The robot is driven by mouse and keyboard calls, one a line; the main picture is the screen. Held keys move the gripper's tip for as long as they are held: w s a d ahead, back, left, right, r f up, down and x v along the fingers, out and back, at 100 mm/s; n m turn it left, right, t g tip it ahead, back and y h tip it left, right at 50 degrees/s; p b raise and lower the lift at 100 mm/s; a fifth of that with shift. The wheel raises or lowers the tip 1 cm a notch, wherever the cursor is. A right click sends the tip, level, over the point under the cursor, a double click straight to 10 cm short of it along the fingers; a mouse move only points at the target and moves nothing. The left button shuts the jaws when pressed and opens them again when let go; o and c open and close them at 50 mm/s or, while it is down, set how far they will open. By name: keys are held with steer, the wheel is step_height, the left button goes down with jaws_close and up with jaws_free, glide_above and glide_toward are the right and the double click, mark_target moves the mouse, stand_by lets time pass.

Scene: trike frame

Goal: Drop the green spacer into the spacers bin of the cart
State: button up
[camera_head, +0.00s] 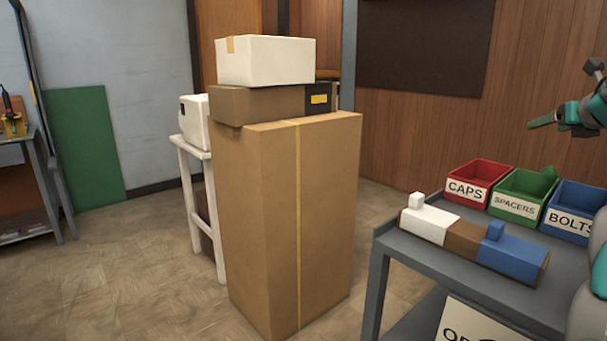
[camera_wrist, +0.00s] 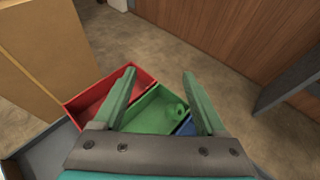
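The green spacers bin (camera_head: 493,208) stands on the grey cart (camera_head: 395,247), between the red caps bin (camera_head: 467,195) and the blue bolts bin (camera_head: 566,232). The green spacer (camera_wrist: 178,110) shows in the wrist view as a rounded piece with a hole, inside the green bin (camera_wrist: 146,115) near its right side. In the head view the spacer (camera_head: 549,172) pokes above the bin's far right rim. My gripper (camera_head: 542,122) is above the bins, apart from them. In the wrist view my gripper (camera_wrist: 160,74) is open, with nothing between its fingers.
A white, brown and blue block assembly (camera_head: 462,243) lies on the cart in front of the bins. A tall cardboard box (camera_head: 265,220) with smaller boxes on top stands left of the cart. A white stand (camera_head: 190,195) is behind it. The floor at left is clear.

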steer(key=v, duration=0.7)
steer(key=shift+s+b, duration=0.35)
steer(key=shift+b, duration=0.1)
steer(key=shift+a+r, duration=0.15)
steer(key=shift+r, duration=0.05)
